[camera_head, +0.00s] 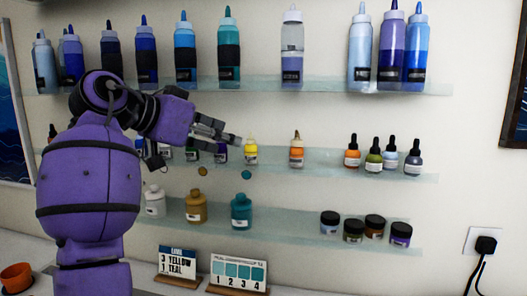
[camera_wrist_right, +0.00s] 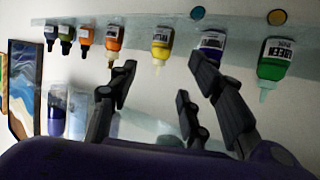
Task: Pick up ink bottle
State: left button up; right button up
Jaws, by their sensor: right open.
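A yellow ink bottle (camera_head: 251,152) stands on the middle glass shelf. In the right wrist view, which is upside down, the yellow bottle (camera_wrist_right: 161,42) shows beyond and between the spread fingers. My right gripper (camera_head: 226,134) is open and empty, fingers pointing right, in front of the purple and yellow bottles in the head view. Its fingers (camera_wrist_right: 165,75) also fill the middle of the wrist view. A purple bottle (camera_wrist_right: 212,44) is partly behind one finger, and a green bottle (camera_wrist_right: 273,58) is beside it. An orange bottle (camera_wrist_right: 114,38) is on the other side. My left gripper is out of view.
Small dropper bottles (camera_head: 374,156) stand farther right on the middle shelf (camera_head: 330,158). Tall squeeze bottles (camera_head: 292,50) line the top shelf. Larger bottles (camera_head: 196,208) and jars (camera_head: 353,230) stand on the bottom shelf. A sign (camera_head: 177,262) reads 3 yellow, 1 teal.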

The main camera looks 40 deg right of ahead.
aim_at(246, 146)
jog(key=p+x, duration=0.1)
jog(key=x, duration=0.6)
jog(key=shift+d+f, duration=0.15)
jog(key=shift+d, duration=0.1)
jog(key=c, duration=0.7)
grip_shut()
